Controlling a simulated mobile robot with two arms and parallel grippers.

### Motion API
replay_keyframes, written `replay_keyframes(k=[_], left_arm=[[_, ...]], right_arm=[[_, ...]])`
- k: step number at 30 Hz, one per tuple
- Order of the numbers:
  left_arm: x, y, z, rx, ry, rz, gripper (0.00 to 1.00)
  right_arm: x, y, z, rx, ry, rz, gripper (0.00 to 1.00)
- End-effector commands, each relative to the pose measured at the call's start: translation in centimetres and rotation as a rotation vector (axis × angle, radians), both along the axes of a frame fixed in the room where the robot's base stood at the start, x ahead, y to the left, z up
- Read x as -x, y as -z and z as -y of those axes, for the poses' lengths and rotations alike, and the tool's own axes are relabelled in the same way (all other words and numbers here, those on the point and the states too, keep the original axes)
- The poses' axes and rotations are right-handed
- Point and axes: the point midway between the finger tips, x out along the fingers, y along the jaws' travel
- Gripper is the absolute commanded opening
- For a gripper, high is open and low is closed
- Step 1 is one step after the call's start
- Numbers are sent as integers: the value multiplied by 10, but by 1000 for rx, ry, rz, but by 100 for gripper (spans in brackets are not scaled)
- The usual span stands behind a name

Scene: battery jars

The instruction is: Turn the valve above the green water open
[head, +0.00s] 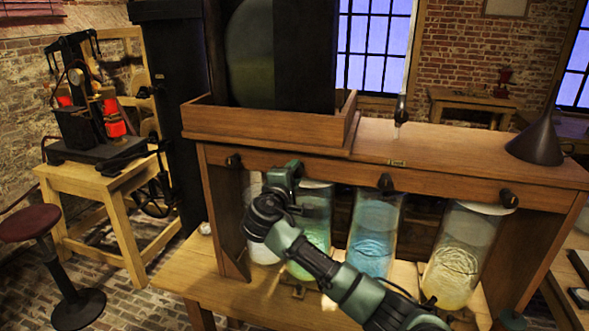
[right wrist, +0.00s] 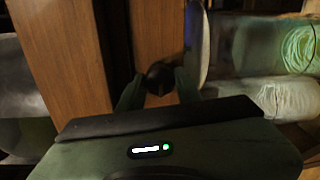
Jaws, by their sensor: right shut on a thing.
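The jar of green water (head: 315,225) stands in the wooden cabinet, partly behind my right arm. My right gripper (head: 294,168) is at the cabinet's front rail just above this jar, and it hides the valve there in the head view. In the right wrist view that dark round valve knob (right wrist: 160,78) sits between my two fingers, which are shut on it. Green water also shows in a jar at the right of the right wrist view (right wrist: 298,46). My left gripper is not in view.
Other dark valve knobs sit on the rail: one at left (head: 233,161), one above the blue water (head: 385,182), one above the yellow water (head: 508,198). The jars of blue (head: 372,235) and yellow water (head: 460,255) stand to the right. A dark funnel (head: 537,142) stands on the cabinet top.

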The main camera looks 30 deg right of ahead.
Motion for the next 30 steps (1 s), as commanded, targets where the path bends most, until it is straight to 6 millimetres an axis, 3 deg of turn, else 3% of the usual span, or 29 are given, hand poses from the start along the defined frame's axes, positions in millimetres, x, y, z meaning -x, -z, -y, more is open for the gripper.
replay_keyframes(k=[17,18,20,30], left_arm=[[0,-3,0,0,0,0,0],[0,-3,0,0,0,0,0],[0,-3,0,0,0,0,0],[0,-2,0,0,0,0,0]], right_arm=[[0,3,-1,21,-3,-29,0],[0,3,-1,21,-3,-29,42],[0,3,-1,21,-2,-29,55],[1,2,-2,21,-2,-26,55]])
